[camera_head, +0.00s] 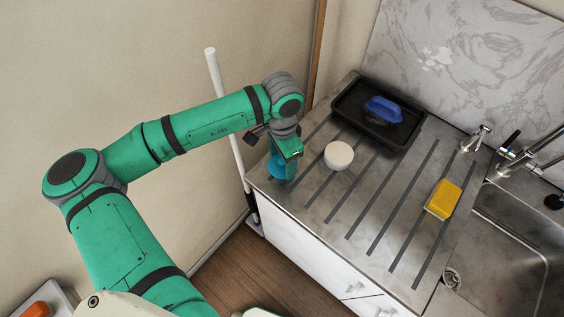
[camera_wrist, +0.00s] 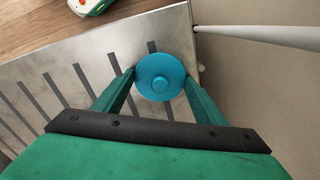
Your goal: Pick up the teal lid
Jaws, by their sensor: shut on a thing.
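The teal lid (camera_wrist: 161,77) is a round blue-teal disc with a small raised knob in its centre. In the wrist view it sits between the two fingers of my gripper (camera_wrist: 160,82), which is shut on it, with a finger at each side. In the head view the lid (camera_head: 277,167) shows partly under my gripper (camera_head: 284,163), at the left end of the metal counter. The gripper hides part of it. I cannot tell whether the lid touches the counter.
A white round object (camera_head: 338,156) stands close right of the gripper on the ribbed counter (camera_head: 318,207). A yellow sponge (camera_head: 443,199) lies near the sink (camera_head: 508,235). A white pole (camera_head: 226,112) stands left of the counter.

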